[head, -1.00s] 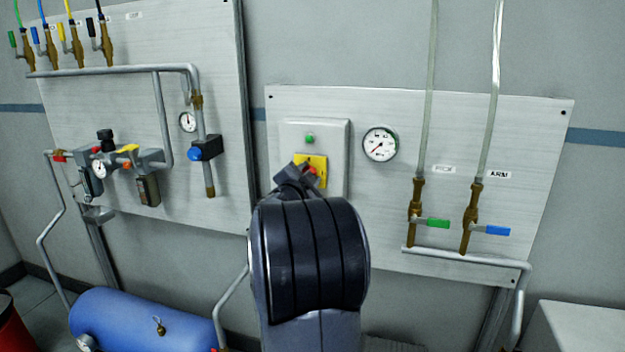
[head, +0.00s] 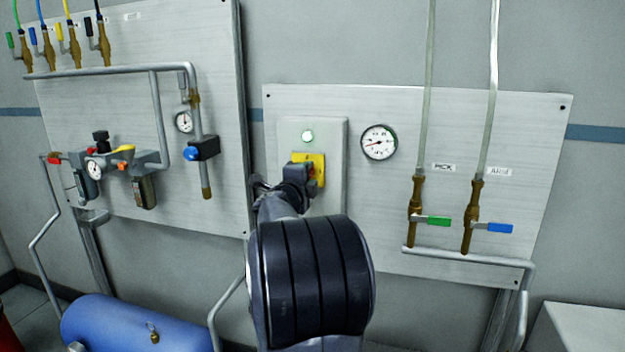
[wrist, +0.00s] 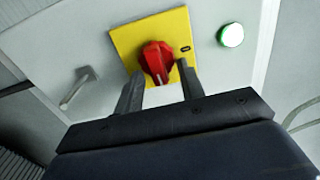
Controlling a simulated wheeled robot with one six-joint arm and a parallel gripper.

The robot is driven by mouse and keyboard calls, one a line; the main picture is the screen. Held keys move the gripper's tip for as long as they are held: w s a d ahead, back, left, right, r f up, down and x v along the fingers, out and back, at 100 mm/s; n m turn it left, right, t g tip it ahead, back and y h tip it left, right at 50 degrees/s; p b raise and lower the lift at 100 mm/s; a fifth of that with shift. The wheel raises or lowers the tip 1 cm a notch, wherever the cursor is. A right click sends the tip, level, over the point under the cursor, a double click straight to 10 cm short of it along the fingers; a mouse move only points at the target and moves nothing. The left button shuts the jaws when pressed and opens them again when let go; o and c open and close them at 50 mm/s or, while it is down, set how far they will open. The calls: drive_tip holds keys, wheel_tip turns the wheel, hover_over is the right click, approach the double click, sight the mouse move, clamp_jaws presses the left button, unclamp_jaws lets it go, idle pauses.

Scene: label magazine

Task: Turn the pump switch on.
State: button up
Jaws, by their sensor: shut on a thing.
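The pump switch is a red rotary knob (wrist: 155,60) on a yellow plate (wrist: 124,42), mounted on a pale grey box (head: 331,140). In the head view the yellow plate (head: 319,162) is partly hidden behind my gripper (head: 304,172). In the wrist view my gripper (wrist: 159,74) has one finger on each side of the knob and is shut on it. The knob's handle looks tilted a little in that view.
A round gauge (head: 379,142) is right of the box. Green-handled (head: 438,221) and blue-handled (head: 499,228) valves sit further right. A panel of pipes and valves (head: 130,100) stands left, with a blue tank (head: 130,325) below.

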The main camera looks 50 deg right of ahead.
drive_tip(key=shift+r, duration=0.1)
idle(0.4)
drive_tip(key=o, duration=1)
drive_tip(key=v, duration=1)
drive_tip(key=shift+s+a, duration=0.25)
drive_tip(key=shift+s, duration=0.1)
drive_tip(key=shift+w+d, duration=0.1)
drive_tip(key=shift+d, duration=0.05)
drive_tip(key=x, duration=1)
drive_tip(key=shift+w+d, duration=0.15)
drive_tip(key=shift+w, duration=0.05)
